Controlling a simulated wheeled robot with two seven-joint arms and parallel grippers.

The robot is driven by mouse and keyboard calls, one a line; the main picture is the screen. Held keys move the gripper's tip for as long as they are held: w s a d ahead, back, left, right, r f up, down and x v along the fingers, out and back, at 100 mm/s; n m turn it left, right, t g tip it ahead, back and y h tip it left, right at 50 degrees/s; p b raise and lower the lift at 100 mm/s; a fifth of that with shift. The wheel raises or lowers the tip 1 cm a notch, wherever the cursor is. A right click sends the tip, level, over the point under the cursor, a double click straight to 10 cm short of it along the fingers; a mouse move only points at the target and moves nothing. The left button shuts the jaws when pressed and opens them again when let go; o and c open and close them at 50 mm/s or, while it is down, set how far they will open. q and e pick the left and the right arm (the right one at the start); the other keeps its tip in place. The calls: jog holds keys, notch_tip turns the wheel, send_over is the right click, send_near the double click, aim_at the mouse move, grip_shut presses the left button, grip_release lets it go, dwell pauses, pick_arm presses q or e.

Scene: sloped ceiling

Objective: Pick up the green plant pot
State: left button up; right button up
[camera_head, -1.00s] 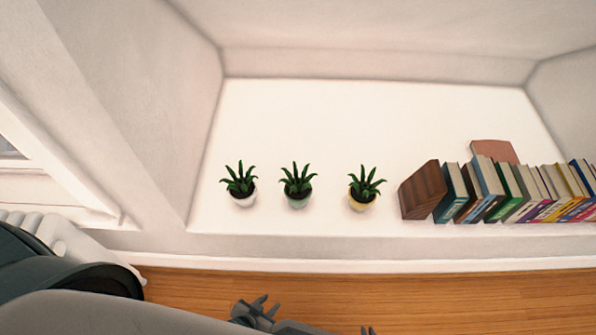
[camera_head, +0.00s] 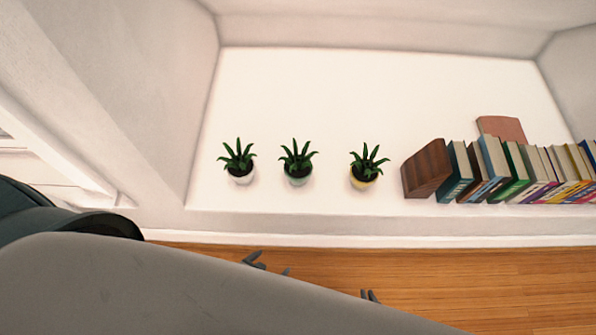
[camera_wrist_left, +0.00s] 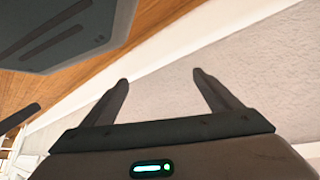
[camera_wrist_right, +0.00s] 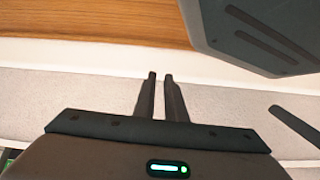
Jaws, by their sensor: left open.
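The pale green pot (camera_head: 299,181) with a spiky dark-green plant stands upright on the white shelf, in the middle of a row of three in the head view. The white pot (camera_head: 241,179) is to its left and the yellow pot (camera_head: 361,184) to its right. My left gripper (camera_head: 270,266) is open and empty, apart from the pots, below the shelf's front edge in the picture. Its spread fingers show in the left wrist view (camera_wrist_left: 160,76). My right gripper (camera_head: 370,296) is further right; in the right wrist view (camera_wrist_right: 160,75) its fingers are close together with nothing between.
A brown wooden block (camera_head: 427,170) and a row of books (camera_head: 515,172) fill the shelf's right side. A reddish-brown flat object (camera_head: 502,128) lies behind them. The white shelf (camera_head: 330,95) is clear behind the pots. A wall bounds it at the left.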

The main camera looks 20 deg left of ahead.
pick_arm(q)
jog(key=shift+o, duration=0.9)
jog(key=w+r, duration=0.3)
jog(key=r, duration=0.2)
jog(key=shift+a+r+g+y, duration=0.2)
jog(key=shift+r+g+y, duration=0.1)
jog(key=shift+g, duration=0.1)
notch_tip(320, 180, up, 27)
jog(key=n+g+h+b, duration=0.1)
jog(key=n+g+h, duration=0.3)
jog(key=n, duration=2.1)
send_over(297, 161)
jog(key=s+a, duration=0.2)
jog(key=a, duration=0.2)
jog(key=shift+y, duration=0.6)
jog(key=shift+g, duration=0.4)
jog(key=x, duration=1)
jog(key=shift+d+f+b, duration=0.15)
jog(key=shift+d+b, duration=0.1)
jog(key=shift+b, duration=0.15)
jog(key=shift+d+f, duration=0.15)
jog(key=shift+f, duration=0.2)
pick_arm(e)
jog(key=shift+w, duration=0.7)
